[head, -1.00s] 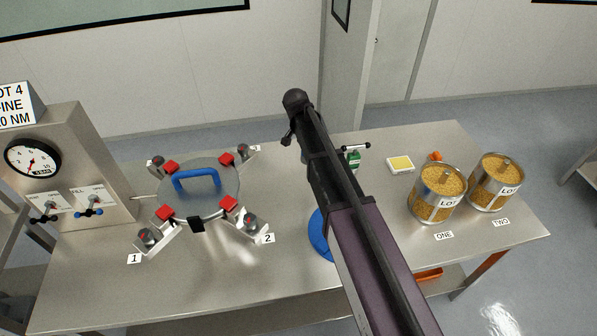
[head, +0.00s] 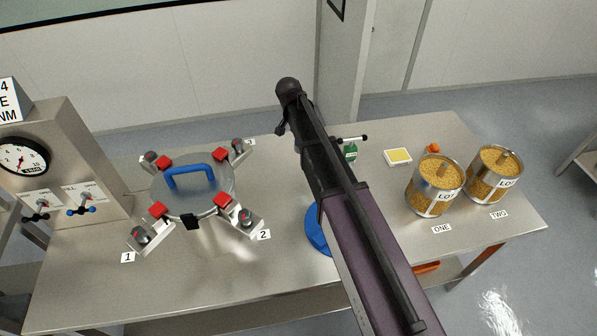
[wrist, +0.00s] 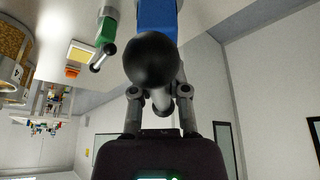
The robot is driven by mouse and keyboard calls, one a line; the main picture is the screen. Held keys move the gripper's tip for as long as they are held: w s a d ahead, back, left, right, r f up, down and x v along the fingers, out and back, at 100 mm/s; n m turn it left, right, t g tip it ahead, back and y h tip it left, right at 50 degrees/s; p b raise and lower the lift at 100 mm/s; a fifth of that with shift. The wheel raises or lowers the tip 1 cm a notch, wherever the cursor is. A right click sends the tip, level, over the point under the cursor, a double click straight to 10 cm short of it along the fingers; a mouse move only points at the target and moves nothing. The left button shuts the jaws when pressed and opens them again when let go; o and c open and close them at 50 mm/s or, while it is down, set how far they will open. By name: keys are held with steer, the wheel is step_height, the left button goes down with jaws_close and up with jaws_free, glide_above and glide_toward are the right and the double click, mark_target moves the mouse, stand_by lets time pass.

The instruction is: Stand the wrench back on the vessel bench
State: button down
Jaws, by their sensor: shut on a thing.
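In the wrist view my gripper (wrist: 159,98) is shut on a grey bar between its fingers. The bar ends in a large black ball (wrist: 150,60) close to the camera, and a blue body (wrist: 157,14) shows just beyond it. I take these to be the wrench. Its lower end and any contact with the bench are hidden. A blue round piece (head: 316,232) shows on the bench (head: 290,275) beside my arm.
A green tool with a black-ended bar (head: 350,152) stands behind my arm; it also shows in the wrist view (wrist: 107,32). The lidded vessel (head: 190,190) with red blocks is at left, near the gauge panel (head: 70,175). Two grain-filled cans (head: 434,186) (head: 494,175) stand at right.

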steer(key=s+f+n+y+b, duration=0.1)
steer(key=s+f+n+b, duration=0.2)
steer(key=s, duration=0.5)
steer(key=s+a+f+n+y+b, duration=0.1)
steer(key=s+f+n+y+b, duration=0.1)
steer(key=s+f+n+b, duration=0.2)
steer(key=s+n, duration=0.1)
steer(key=s, duration=0.2)
steer(key=shift+s+a+f+n, duration=0.15)
steer(key=shift+s+a+n, duration=0.1)
steer(key=shift+s+n, duration=0.15)
steer(key=shift+w, duration=0.1)
steer(key=w, duration=0.5)
steer(key=w+f+b, duration=0.1)
steer(key=w, duration=0.8)
steer(key=shift+w+a+f, duration=0.1)
steer(key=shift+w+f, duration=0.1)
steer(key=shift+w, duration=0.1)
